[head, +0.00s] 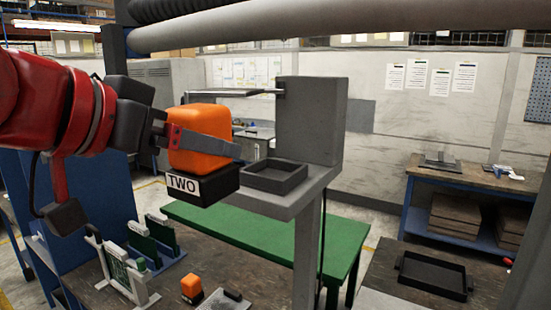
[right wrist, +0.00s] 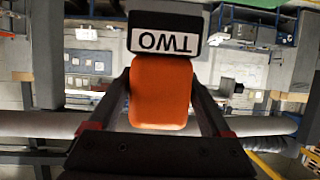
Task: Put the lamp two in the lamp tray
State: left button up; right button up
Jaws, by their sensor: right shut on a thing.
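Lamp two (head: 200,128) is an orange rounded block on a black base with a white label reading TWO. In the right wrist view, lamp two (right wrist: 160,95) sits between the two fingers of the right gripper (right wrist: 162,82). A small black tray (head: 275,178) lies on the shelf, just right of the lamp's base in the picture. A wider black tray (head: 432,277) lies on the right bench. No label shows which is the lamp tray. My left gripper is not in view.
The grey shelf (head: 318,180) has an upright back plate (head: 308,120) and a thin metal bar above the tray. A green table (head: 265,235) stands behind.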

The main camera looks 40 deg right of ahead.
jog(key=w+d, duration=0.2)
jog(key=d, duration=0.3)
jog(key=w+d+f, duration=0.1)
jog(key=w+d, duration=0.1)
jog(key=d, duration=0.3)
jog(key=w+d, duration=0.2)
jog(key=d, duration=0.3)
jog(key=shift+w+d+f, duration=0.3)
jog(key=shift+w, duration=0.1)
jog(key=shift+f+p, duration=0.3)
jog(key=shift+f, duration=0.55)
jog(key=shift+d+f, duration=0.1)
jog(key=shift+f, duration=0.05)
jog(key=shift+s+f, duration=0.1)
